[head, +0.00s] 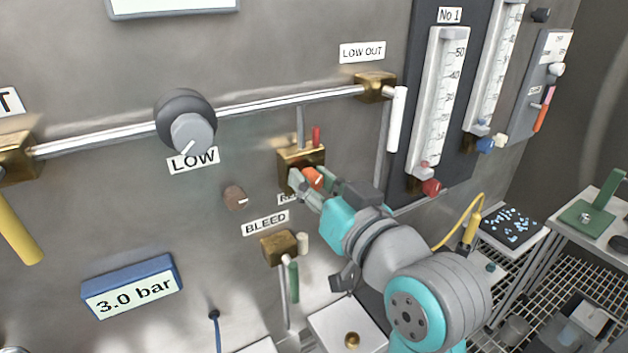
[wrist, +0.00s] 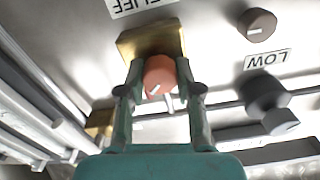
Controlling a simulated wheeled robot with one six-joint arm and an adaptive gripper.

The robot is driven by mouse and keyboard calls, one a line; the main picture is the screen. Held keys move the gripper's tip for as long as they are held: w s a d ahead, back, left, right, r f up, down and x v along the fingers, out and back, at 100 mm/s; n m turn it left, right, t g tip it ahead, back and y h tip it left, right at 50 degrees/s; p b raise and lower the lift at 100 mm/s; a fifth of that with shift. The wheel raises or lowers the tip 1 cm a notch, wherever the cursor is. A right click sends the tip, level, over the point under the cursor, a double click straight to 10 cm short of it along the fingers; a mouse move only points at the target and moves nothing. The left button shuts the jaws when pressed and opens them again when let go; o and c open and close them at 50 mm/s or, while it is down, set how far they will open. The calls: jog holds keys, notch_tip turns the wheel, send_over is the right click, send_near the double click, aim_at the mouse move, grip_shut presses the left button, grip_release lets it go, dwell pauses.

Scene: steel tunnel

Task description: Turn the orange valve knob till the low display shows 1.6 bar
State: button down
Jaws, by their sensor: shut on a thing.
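The orange valve knob (head: 313,178) sits on a brass block (head: 301,157) on the steel wall. In the wrist view the orange knob (wrist: 160,77) is between the two fingers of my gripper (wrist: 160,92), which is shut on it. A blue-framed display (head: 130,287) at the lower left reads 3.0 bar. A grey knob (head: 190,132) marked LOW is on the pipe at the left.
A brown knob (head: 235,197) is left of the brass block. The BLEED valve (head: 280,247) is just below my gripper. A white lever (head: 397,118) and gauge tubes (head: 440,100) are at the right. A yellow handle (head: 20,230) is at the far left.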

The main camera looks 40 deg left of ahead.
jog(key=shift+n, duration=0.4)
jog(key=c, duration=0.8)
grip_release()
jog(key=shift+o, duration=0.2)
jog(key=shift+d, duration=0.1)
jog(key=v, duration=1.1)
jog(key=shift+s+d, duration=0.2)
jog(key=shift+d, duration=0.15)
jog(key=shift+w+f, duration=0.1)
jog(key=shift+f, duration=0.05)
